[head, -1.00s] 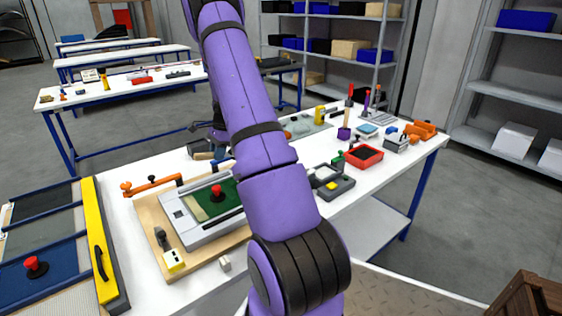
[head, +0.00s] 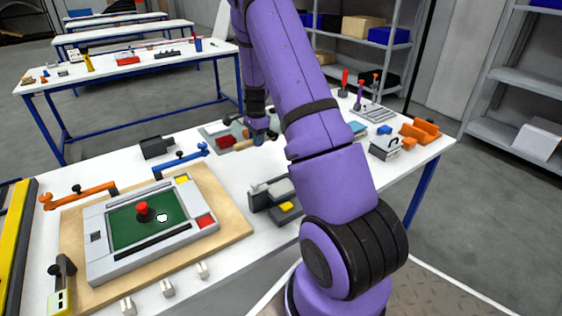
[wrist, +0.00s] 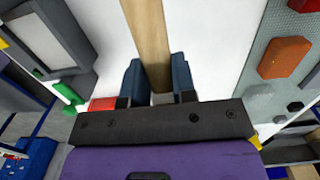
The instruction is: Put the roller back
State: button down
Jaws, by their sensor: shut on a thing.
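My gripper (head: 262,137) is low over the white bench, partly hidden behind my arm in the head view. In the wrist view, my gripper (wrist: 157,68) is shut on a pale wooden bar, which looks like the roller's handle (wrist: 148,28). The handle runs between the two dark blue fingers and out of the top of the picture. In the head view a short piece of the handle (head: 243,145) shows left of the fingers. The roller's head cannot be made out. I cannot tell whether the handle touches the bench.
A grey mat (wrist: 255,84) with orange and red pieces lies to the right in the wrist view. On the bench are a green-bedded frame (head: 125,245) on a wooden board, a blue clamp (head: 180,160), a dark block (head: 157,147) and an orange clamp (head: 80,193).

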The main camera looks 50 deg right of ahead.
send_over(260, 167)
notch_tip(260, 167, down, 6)
jog(key=shift+s+r, duration=0.15)
jog(key=shift+r, duration=0.05)
jog(key=shift+f, duration=2.2)
jog(key=shift+f, duration=0.15)
jog(key=c, duration=0.9)
grip_release()
